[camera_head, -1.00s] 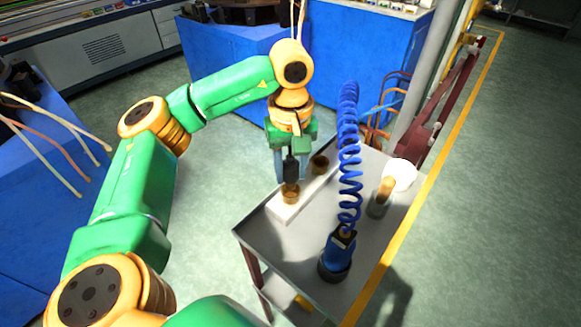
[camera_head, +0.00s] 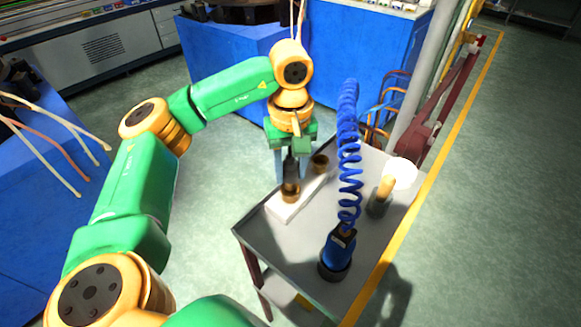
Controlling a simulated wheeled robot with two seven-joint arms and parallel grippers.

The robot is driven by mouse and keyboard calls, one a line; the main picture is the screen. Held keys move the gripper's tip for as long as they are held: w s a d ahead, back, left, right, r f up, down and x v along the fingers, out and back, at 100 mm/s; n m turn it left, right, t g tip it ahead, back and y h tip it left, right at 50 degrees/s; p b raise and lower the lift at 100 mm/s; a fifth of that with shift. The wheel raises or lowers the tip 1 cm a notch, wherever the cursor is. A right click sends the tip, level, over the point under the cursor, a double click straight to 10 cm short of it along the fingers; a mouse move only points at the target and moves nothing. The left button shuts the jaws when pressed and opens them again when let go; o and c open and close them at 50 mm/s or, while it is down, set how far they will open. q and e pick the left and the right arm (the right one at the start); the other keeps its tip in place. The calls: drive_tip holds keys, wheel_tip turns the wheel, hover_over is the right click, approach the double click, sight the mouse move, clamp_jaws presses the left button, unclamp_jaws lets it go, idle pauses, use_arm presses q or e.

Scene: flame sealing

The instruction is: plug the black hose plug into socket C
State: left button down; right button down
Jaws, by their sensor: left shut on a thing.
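My left gripper (camera_head: 290,160) points down over the near end of a pale block (camera_head: 284,210) on the grey cart. It is shut on the black hose plug (camera_head: 290,169), which is upright between its fingers. Right under the plug is a brass-coloured socket (camera_head: 291,196) on the block. The plug's lower end lines up with this socket; I cannot tell whether it touches or enters it. No socket letters are readable. My right gripper is not in view.
The grey cart (camera_head: 283,256) also carries a blue tool (camera_head: 337,252) with a coiled blue hose (camera_head: 348,165) rising from it. A brown-and-grey item (camera_head: 382,194) and a white round thing (camera_head: 402,172) stand at the right. The front left of the cart top is clear.

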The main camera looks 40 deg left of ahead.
sight(290, 157)
use_arm(q)
drive_tip(key=shift+f+b, duration=0.95)
drive_tip(key=shift+f, duration=0.3)
idle(0.3)
drive_tip(key=shift+c, duration=1.9)
unclamp_jaws()
drive_tip(key=shift+r, duration=0.1)
wheel_tip(290, 157, up, 9)
drive_tip(key=p, duration=0.8)
